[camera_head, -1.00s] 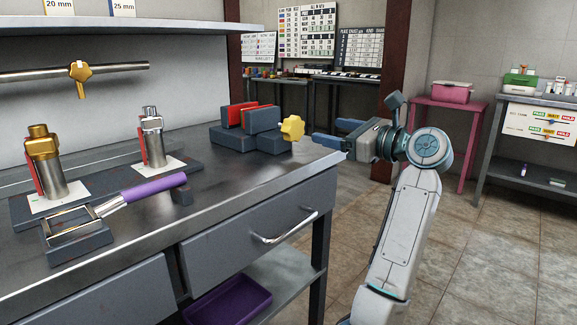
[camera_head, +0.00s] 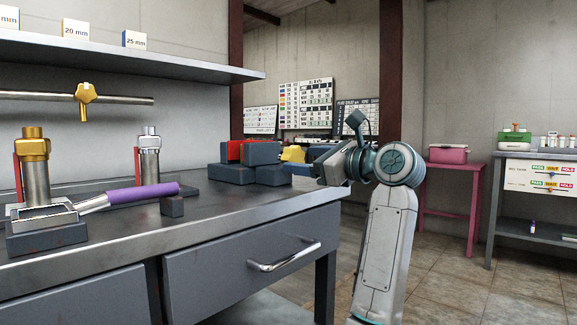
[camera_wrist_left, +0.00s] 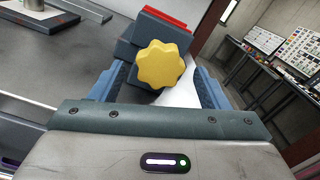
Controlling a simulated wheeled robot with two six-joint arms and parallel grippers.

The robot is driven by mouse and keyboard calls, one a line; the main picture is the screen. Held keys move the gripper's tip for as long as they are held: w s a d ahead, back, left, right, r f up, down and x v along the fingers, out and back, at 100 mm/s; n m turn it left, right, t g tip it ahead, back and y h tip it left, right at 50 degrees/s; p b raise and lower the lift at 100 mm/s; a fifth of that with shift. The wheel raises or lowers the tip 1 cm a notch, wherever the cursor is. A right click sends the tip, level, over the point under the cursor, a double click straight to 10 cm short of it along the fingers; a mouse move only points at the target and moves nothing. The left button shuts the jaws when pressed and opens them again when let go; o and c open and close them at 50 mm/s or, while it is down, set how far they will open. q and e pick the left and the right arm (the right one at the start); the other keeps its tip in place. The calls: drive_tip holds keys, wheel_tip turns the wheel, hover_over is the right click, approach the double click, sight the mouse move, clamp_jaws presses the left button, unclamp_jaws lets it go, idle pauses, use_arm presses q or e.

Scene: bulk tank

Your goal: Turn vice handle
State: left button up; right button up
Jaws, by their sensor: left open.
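The vice (camera_head: 250,173) is a dark blue-grey block with red jaw faces near the right end of the metal bench. Its handle, a yellow lobed knob (camera_head: 293,154), is on the right end. My left gripper (camera_head: 312,156) is at the knob, its near parts partly hiding it in the head view. In the left wrist view the knob (camera_wrist_left: 161,65) lies between the two blue fingers of the left gripper (camera_wrist_left: 160,82), which are open with gaps on both sides. I cannot tell contact in depth. My right gripper is not in view.
A purple-handled tool (camera_head: 140,194) lies on a small block, beside two upright metal cylinders (camera_head: 37,180). A drawer handle (camera_head: 283,257) sticks out of the bench front. A pink table (camera_head: 448,188) stands behind at right. The bench top before the vice is clear.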

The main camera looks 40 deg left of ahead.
sight(297, 158)
use_arm(q)
drive_tip(key=a, duration=0.1)
drive_tip(key=a+b, duration=0.1)
drive_tip(key=a, duration=0.2)
drive_tip(key=shift+w+a+f, duration=0.15)
drive_tip(key=shift+w+a, duration=0.05)
drive_tip(key=shift+w, duration=0.05)
drive_tip(key=shift+a+b, duration=0.3)
drive_tip(key=shift+a, duration=0.3)
drive_tip(key=c, duration=1)
drive_tip(key=shift+o, duration=0.2)
